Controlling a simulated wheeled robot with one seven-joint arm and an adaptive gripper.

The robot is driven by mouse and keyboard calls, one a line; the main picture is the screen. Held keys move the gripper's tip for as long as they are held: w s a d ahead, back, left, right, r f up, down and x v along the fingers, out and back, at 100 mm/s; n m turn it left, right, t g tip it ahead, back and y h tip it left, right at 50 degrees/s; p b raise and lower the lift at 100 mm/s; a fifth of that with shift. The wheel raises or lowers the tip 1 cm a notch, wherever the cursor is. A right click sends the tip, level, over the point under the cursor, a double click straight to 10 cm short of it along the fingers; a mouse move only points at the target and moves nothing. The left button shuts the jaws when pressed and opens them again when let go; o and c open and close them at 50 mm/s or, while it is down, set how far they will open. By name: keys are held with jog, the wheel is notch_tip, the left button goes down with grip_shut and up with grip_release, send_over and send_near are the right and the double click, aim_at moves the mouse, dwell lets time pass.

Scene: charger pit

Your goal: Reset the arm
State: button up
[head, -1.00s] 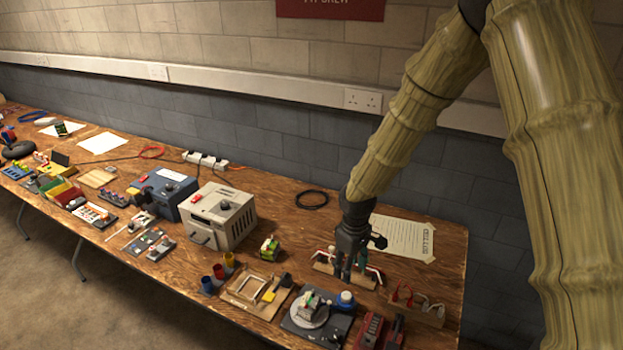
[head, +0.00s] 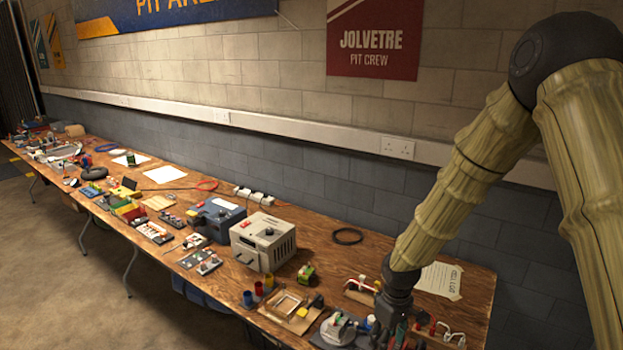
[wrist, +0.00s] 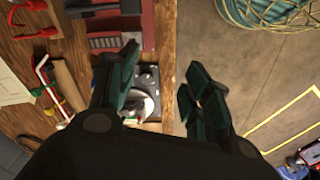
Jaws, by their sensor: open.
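My gripper (head: 398,332) is at the near right part of the wooden table, low in the head view, with my arm reaching down to it from the upper right. In the wrist view my gripper (wrist: 160,95) is open, its two dark green fingers spread apart with nothing held between them. It hangs over the table's front edge (wrist: 168,60), with the concrete floor showing between and beyond the fingers. A grey plate with a round white piece (wrist: 143,98) lies partly hidden behind the left finger.
A red block (wrist: 107,22) and red cables (wrist: 35,18) lie near the gripper. A grey box (head: 262,240) and a blue box (head: 216,220) stand farther left. A coiled hose (wrist: 265,12) is on the floor. The wall (head: 300,170) runs behind the table.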

jog(key=s+a+f+m+y+b, duration=0.15)
jog(key=s+f+m, duration=0.25)
jog(key=s+f, duration=1.4)
jog(key=s+d+f+m+h, duration=0.1)
jog(key=s+d+f+m, duration=0.1)
jog(key=s, duration=0.6)
jog(key=s+d+f+m, duration=0.1)
jog(key=s+d+f, duration=0.2)
jog(key=s+f, duration=0.2)
jog(key=s, duration=0.3)
jog(key=shift+m+h+b, duration=0.35)
jog(key=shift+m, duration=0.05)
jog(key=shift+s, duration=0.1)
